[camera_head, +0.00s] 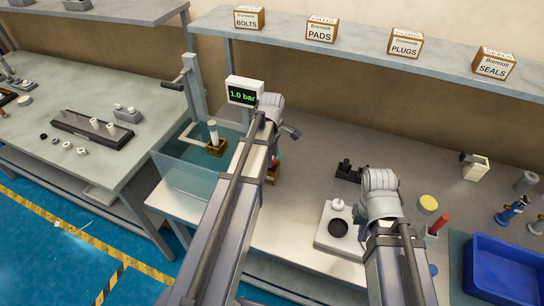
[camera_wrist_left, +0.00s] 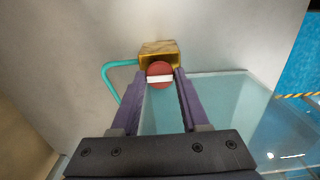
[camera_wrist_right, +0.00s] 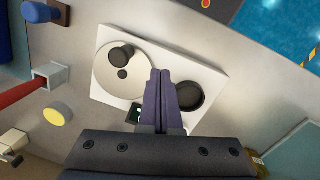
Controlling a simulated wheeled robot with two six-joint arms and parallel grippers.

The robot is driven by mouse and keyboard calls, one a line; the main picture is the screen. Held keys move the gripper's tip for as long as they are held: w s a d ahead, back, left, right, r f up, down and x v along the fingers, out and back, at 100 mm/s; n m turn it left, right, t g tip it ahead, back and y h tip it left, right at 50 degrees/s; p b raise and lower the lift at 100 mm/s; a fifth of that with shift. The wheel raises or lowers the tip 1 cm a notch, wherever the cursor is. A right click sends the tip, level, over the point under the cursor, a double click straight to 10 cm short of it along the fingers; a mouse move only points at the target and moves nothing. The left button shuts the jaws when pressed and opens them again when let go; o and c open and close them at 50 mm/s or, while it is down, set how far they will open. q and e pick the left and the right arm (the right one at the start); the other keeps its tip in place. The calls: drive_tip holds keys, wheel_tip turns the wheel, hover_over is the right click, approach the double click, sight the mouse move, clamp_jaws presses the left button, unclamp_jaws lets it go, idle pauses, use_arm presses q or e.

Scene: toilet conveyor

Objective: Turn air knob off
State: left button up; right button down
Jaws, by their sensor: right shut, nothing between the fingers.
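The air knob (camera_wrist_left: 159,75) is a round red knob with a white bar lying level across it in the left wrist view. It sits on the front of a brass-coloured block (camera_wrist_left: 158,48) with a teal hose. My left gripper (camera_wrist_left: 163,82) is open, with its fingers on either side of the knob. Whether they touch it, I cannot tell. A display (camera_head: 243,93) reads 1.0 bar. My right gripper (camera_wrist_right: 160,74) is shut and empty over a white plate (camera_wrist_right: 207,62).
A water tank (camera_head: 180,170) holding a brass part stands left of my left arm. A blue bin (camera_head: 503,268) is at the right. Small boxes (camera_head: 322,31) line the shelf above. The white plate bears a round disc and a dark dish (camera_wrist_right: 189,96).

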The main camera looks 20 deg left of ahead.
use_arm(q)
clamp_jaws()
idle(0.3)
drive_tip(key=m, duration=1.3)
drive_tip(key=shift+m, duration=2.6)
